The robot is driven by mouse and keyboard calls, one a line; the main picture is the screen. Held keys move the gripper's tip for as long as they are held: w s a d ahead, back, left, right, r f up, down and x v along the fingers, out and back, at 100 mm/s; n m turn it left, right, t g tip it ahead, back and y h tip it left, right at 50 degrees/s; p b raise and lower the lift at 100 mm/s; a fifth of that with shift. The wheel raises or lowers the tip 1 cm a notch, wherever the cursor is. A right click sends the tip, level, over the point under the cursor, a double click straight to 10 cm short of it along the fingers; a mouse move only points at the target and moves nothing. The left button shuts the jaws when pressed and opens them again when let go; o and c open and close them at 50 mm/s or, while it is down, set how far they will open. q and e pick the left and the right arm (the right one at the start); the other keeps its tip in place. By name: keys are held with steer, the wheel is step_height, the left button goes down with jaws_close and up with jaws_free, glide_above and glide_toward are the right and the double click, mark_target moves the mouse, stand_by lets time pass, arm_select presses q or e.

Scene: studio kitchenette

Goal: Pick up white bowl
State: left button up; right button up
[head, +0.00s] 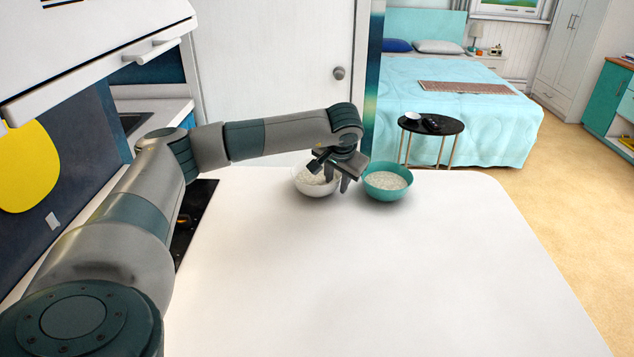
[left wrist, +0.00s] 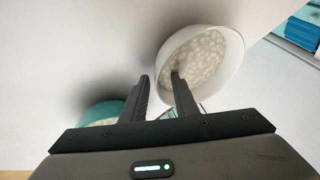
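The white bowl (head: 308,189) stands upright on the white table, with a pale speckled filling. It also shows in the left wrist view (left wrist: 230,75). My left gripper (head: 337,180) is at the bowl's right side, partly covering it in the head view. In the left wrist view its two fingers (left wrist: 159,77) are apart, one over the bowl's inside and one outside, with the rim between them. I cannot tell whether either finger touches the rim. My right gripper is not in view.
A teal bowl (head: 387,193) with similar filling stands close to the right of the gripper. The white table (head: 400,280) is clear toward the front. Its far edge lies just behind the bowls. A small black side table (head: 447,128) stands beyond, by the bed.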

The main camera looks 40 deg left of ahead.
arm_select(q)
steer(key=shift+c, duration=0.7)
jaws_close()
stand_by(0.8)
